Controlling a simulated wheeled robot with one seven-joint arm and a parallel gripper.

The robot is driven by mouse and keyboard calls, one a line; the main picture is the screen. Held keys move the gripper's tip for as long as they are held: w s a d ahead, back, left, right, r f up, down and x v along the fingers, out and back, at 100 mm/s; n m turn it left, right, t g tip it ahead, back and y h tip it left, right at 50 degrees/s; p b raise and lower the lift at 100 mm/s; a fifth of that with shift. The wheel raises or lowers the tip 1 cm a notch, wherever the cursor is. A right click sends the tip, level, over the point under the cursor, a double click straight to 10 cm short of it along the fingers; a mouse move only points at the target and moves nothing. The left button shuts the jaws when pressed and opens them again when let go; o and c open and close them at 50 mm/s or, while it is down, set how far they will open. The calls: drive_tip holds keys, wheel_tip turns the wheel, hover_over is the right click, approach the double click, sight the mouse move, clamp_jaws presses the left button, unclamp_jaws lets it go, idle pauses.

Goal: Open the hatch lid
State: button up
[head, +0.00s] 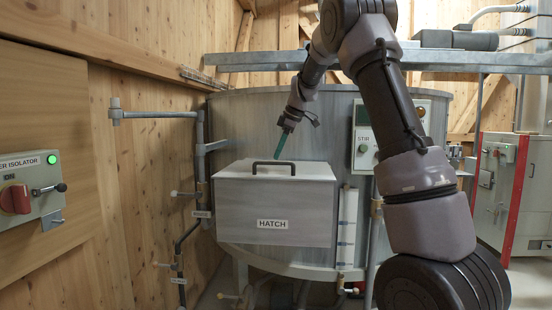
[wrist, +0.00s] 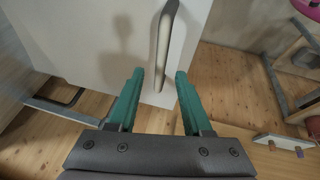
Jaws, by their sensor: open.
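The grey hatch box (head: 272,210), labelled HATCH, sits on the front of a round metal tank. Its lid (head: 235,172) lies shut on top, with a dark bar handle (head: 274,163). My gripper (head: 281,148) points down just above the handle. In the wrist view my gripper (wrist: 159,74) has its two teal fingers apart and nothing held. The handle (wrist: 166,40) runs from the top of that view down between the fingertips, over the pale lid (wrist: 95,40). I cannot tell whether the fingertips reach down beside the bar.
The metal tank (head: 375,220) stands behind the box, with a STIR control panel (head: 365,140) on it. Pipes (head: 180,240) run at left. An isolator box with a red knob (head: 15,199) hangs on the left wall. A metal beam (head: 250,58) crosses above the tank.

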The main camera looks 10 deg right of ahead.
sight(278, 163)
drive_tip(key=shift+x, duration=1.5)
drive_tip(key=shift+s, duration=0.1)
clamp_jaws()
